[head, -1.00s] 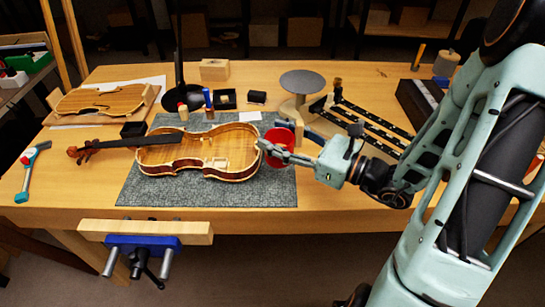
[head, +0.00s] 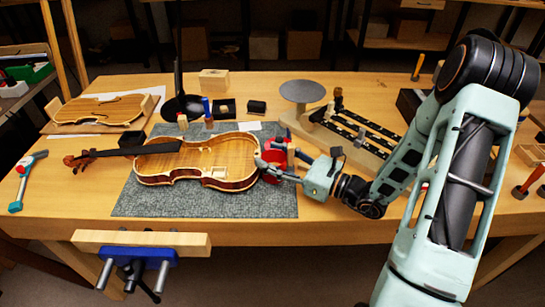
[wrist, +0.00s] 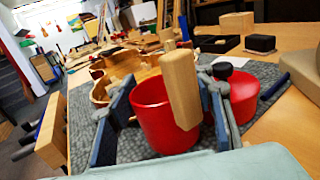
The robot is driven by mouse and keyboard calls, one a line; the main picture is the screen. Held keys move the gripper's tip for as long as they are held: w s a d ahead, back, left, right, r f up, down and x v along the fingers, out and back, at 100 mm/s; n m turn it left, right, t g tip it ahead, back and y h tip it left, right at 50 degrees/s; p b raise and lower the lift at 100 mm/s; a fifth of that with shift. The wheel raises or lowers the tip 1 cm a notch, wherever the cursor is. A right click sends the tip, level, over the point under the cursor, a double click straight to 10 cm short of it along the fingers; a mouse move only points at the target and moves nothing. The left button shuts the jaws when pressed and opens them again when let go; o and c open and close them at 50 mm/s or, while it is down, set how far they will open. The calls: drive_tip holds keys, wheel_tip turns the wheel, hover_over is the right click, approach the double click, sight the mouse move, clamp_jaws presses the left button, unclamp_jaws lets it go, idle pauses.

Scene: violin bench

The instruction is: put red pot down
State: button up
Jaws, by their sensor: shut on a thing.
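My gripper (head: 270,168) is shut on a red pot (wrist: 160,118), with one finger on each side of it in the wrist view. The red pot also shows in the head view (head: 275,156), just right of the violin body (head: 200,165), partly hidden by my fingers. A pale wooden handle (wrist: 180,88) stands up at the pot's near side. The pot is over or on the right part of the grey mat (head: 225,200). Whether its base touches the mat is hidden.
A second red round thing (wrist: 262,84) with a black knob is close at right in the wrist view. A round grey disc stand (head: 303,91) and a black-railed wooden frame (head: 365,128) lie behind. The bench front right of the mat (head: 330,225) is clear.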

drive_tip(key=shift+f, duration=0.1)
drive_tip(key=o, duration=1.2)
